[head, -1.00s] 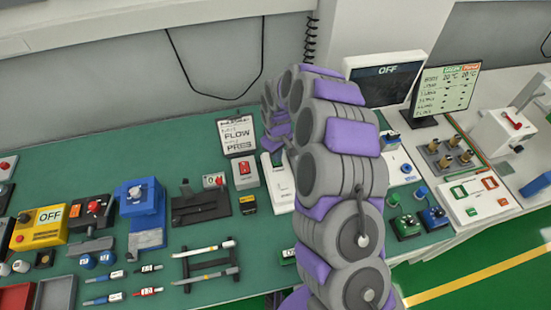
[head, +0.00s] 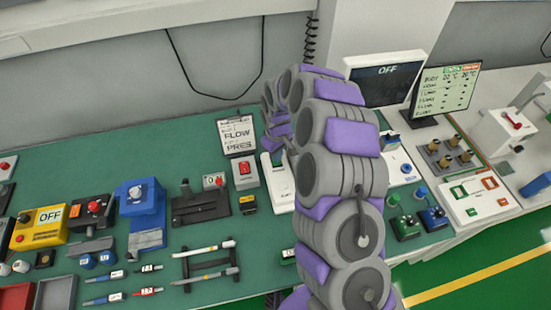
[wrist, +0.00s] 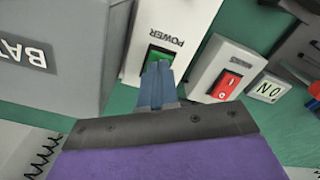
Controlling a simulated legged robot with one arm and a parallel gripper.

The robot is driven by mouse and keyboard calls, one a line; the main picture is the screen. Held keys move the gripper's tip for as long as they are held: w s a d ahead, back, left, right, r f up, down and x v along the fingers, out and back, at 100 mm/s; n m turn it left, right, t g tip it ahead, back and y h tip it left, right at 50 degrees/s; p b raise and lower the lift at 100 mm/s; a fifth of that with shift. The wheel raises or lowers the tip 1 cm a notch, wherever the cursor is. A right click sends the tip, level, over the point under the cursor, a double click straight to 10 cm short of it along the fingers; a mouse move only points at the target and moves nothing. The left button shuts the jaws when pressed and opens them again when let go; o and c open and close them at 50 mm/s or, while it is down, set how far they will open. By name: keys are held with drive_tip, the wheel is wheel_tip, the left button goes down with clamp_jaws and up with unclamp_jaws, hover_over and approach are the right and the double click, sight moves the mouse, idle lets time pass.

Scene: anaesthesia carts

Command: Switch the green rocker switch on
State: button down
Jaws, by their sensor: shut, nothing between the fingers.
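The green rocker switch (wrist: 160,53) is set in a white box marked POWER (wrist: 183,30) in the wrist view. My gripper (wrist: 158,66) is shut and empty, its blue fingertips at the near edge of the switch and covering part of it. I cannot tell whether they touch it, or which way the rocker is tipped.
A box with a red rocker switch (wrist: 227,84) stands beside the white box; it also shows in the head view (head: 245,171). A large grey box (wrist: 65,45) is on the other side in the wrist view. A monitor (head: 385,82) reads OFF.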

drive_tip(key=shift+f, duration=0.85)
idle(0.7)
drive_tip(key=shift+r+p, duration=0.85)
drive_tip(key=shift+r, duration=2.7)
